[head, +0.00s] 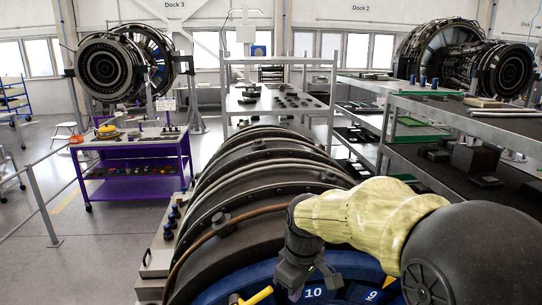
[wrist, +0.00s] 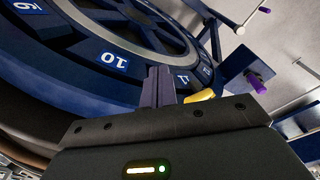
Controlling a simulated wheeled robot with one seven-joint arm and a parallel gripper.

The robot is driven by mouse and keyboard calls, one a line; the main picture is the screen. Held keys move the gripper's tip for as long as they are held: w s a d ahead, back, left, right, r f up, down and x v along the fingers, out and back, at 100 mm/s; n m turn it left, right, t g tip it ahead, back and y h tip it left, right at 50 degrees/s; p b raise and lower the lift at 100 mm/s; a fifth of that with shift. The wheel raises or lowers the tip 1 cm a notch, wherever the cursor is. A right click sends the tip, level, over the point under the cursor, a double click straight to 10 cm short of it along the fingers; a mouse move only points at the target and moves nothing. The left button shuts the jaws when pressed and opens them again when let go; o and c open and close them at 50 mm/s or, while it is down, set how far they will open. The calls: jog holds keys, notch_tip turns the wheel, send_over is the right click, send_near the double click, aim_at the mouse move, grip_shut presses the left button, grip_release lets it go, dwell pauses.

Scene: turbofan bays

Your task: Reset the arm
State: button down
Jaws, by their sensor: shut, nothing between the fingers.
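My arm comes in from the lower right in the head view, its yellowish covered link bent down toward my gripper (head: 312,284). The gripper is beside the blue numbered ring (head: 345,270) at the front of the large dark engine (head: 262,190). In the wrist view my gripper (wrist: 158,75) has its fingers together, with nothing between them. A yellow piece (wrist: 200,96) shows just right of the fingers. I cannot tell whether the fingertips touch the ring.
A purple cart (head: 135,165) stands at the left, near a railing (head: 42,205). A grey shelf rack (head: 470,118) stands close on the right, above my arm. A long table (head: 275,103) stands behind the engine. Open floor (head: 110,240) lies at the left.

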jog(key=s+d+f+m+t+b, duration=0.1)
jog(key=s+d+f+m+b, duration=0.2)
jog(key=s+d+f+m, duration=0.7)
notch_tip(320, 180, down, 3)
jog(key=shift+f+t+h, duration=0.1)
jog(key=shift+t+h, duration=0.2)
